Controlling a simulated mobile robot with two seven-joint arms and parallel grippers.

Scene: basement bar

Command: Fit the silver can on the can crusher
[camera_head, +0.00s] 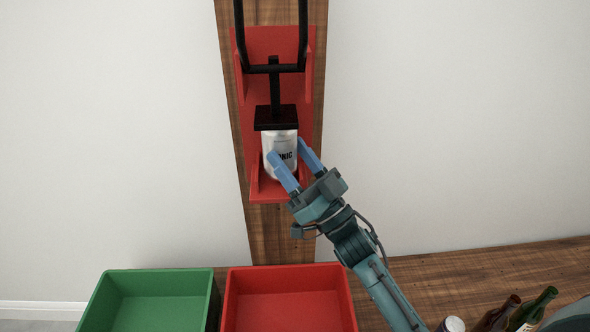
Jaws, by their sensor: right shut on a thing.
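The silver can (278,142), with dark lettering, stands upright in the red can crusher (271,40) mounted on a wooden board. The crusher's black press block (276,117) sits right above the can's top; I cannot tell whether they touch. My right gripper (300,170) reaches in from the lower right, its blue fingers shut on the can's lower part. The can's base is partly hidden by the fingers and the crusher's red lower ledge. My left gripper is not in view.
A green bin (152,274) and a red bin (285,272) stand below the crusher. Bottles (533,310) and another can (452,325) stand at the lower right on the wooden counter (470,268). The wall on both sides of the board is bare.

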